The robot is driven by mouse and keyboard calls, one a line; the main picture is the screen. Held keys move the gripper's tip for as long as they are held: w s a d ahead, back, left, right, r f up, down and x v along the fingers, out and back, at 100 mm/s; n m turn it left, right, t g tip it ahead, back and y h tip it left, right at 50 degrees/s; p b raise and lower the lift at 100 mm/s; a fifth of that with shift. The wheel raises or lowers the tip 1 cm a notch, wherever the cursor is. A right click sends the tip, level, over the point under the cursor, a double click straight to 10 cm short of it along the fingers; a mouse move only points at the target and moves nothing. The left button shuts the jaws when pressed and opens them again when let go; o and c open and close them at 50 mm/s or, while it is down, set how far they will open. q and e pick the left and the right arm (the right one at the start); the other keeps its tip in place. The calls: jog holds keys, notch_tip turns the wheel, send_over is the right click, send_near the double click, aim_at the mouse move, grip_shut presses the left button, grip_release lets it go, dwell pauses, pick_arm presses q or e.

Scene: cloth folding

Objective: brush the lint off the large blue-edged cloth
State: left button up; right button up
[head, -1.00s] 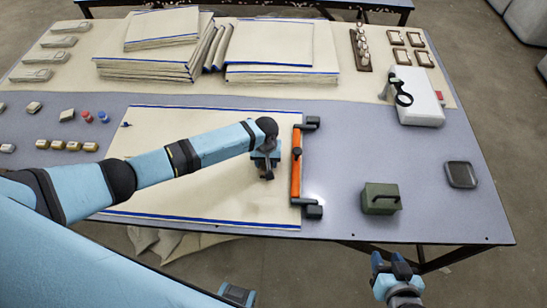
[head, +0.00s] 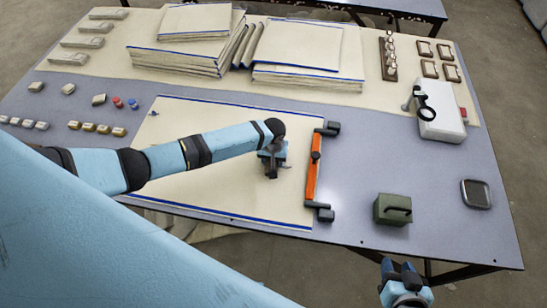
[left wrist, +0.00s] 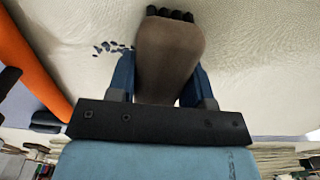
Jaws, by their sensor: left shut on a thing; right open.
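The large cream cloth (head: 225,190) with blue edges lies flat on the table. My left gripper (head: 271,168) is over its right part, shut on a brown brush (left wrist: 170,62). In the left wrist view the brush's black bristles (left wrist: 170,14) are at the top, against the cloth surface; I cannot tell whether they touch it. A patch of dark lint flecks (left wrist: 112,48) lies on the cloth just left of the brush. A small dark speck (head: 153,113) shows at the cloth's far left corner. My right gripper (head: 404,284) is open and empty beyond the table's front edge.
An orange bar (head: 314,168) with black ends lies along the cloth's right edge, close to my left gripper. A green box (head: 392,209) and a dark tray (head: 475,194) stand further right. Folded cloth stacks (head: 180,58) fill the back.

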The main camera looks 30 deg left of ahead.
aim_at(296, 170)
pick_arm(q)
jog(key=shift+w+d, duration=0.3)
jog(key=shift+d, duration=0.65)
jog(key=shift+w+d, duration=0.25)
jog(key=shift+d, duration=0.7)
jog(key=shift+w+d+f, duration=0.1)
jog(key=shift+w+d, duration=0.1)
jog(key=shift+d, duration=0.65)
jog(key=shift+w+d+f, duration=0.1)
jog(key=shift+w+d, duration=0.1)
jog(key=shift+d, duration=0.85)
jog(key=shift+r, duration=0.1)
pick_arm(e)
jog(key=shift+s+a, duration=0.1)
pick_arm(q)
jog(key=shift+d, duration=0.1)
